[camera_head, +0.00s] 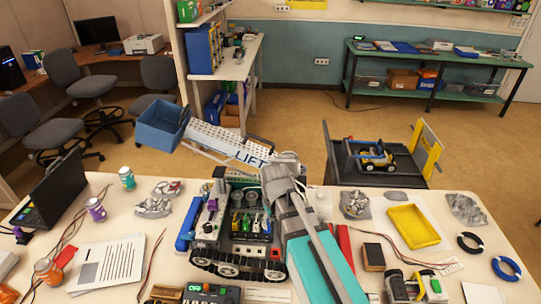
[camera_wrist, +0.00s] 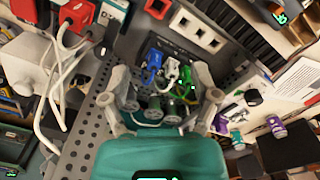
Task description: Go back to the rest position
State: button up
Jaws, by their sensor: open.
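My gripper (camera_wrist: 160,112) is open, with its two grey fingers spread apart in the wrist view. Nothing is held between them. Beyond the fingers is a dark panel with a blue plug (camera_wrist: 153,58), a white plug (camera_wrist: 172,68) and a green plug (camera_wrist: 204,76), with wires attached. In the head view my grey and teal arm reaches over the table beside a tracked robot (camera_head: 230,262). The arm hides part of that robot's right side, and the exact place of my fingertips is unclear there.
The white table (camera_head: 200,178) is crowded. A yellow tray (camera_head: 413,227), dark rings (camera_head: 506,268), papers (camera_head: 107,264) and a laptop (camera_head: 52,190) lie around the tracked robot. A lift arm with a blue bin (camera_head: 161,125) rises behind. Open floor (camera_head: 300,105) lies beyond.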

jog(key=s+d+m, duration=0.2)
jog(key=d+m, duration=0.1)
jog(key=d, duration=0.4)
jog(key=s+d+m, duration=0.2)
jog(key=d, duration=0.6)
jog(key=shift+s+d+m, duration=0.15)
jog(key=shift+s+m, duration=0.15)
jog(key=shift+m, duration=0.1)
jog(key=shift+f, duration=0.1)
